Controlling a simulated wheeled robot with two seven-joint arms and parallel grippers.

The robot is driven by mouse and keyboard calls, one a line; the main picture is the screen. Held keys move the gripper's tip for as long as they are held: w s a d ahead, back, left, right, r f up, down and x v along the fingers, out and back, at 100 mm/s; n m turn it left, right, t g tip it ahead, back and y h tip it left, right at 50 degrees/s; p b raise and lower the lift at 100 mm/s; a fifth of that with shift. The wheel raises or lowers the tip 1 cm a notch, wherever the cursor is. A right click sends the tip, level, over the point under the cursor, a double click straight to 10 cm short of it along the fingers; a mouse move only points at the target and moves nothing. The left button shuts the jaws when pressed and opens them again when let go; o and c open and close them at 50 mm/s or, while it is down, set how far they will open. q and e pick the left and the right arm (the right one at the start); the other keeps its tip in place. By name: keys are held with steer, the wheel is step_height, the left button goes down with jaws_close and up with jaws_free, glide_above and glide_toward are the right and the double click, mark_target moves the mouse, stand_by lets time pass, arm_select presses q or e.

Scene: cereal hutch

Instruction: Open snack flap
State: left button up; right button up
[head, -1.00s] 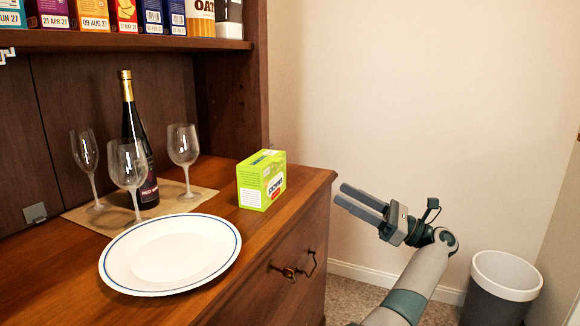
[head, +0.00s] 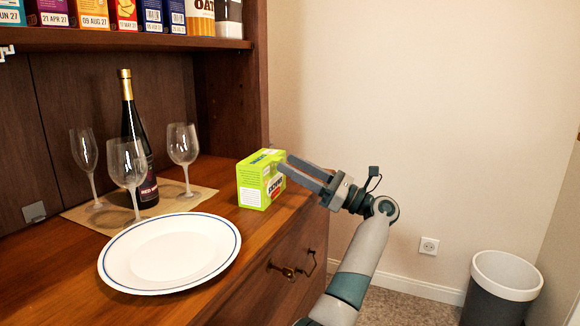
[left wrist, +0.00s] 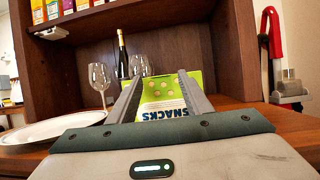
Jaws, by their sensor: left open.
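The green snack box (head: 252,191) stands upright on the wooden counter near its right end. Its top looks closed in the head view; the flap's edges are too small to make out. My left gripper (head: 281,163) is open and empty, with its fingertips at the upper right of the box. I cannot tell whether they touch it. In the left wrist view the box (left wrist: 164,98) shows between the two open fingers, with the word SNACKS on the face towards me. My right gripper is not in view.
A white plate (head: 170,254) lies left of the box. A wine bottle (head: 137,150) and three glasses stand on a mat (head: 78,215) behind it. A shelf with several cartons is above. A bin (head: 500,290) stands at right on the floor.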

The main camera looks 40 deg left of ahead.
arm_select(q)
steer(key=shift+s+a+r, duration=0.25)
steer(key=shift+a, duration=0.4)
jaws_close()
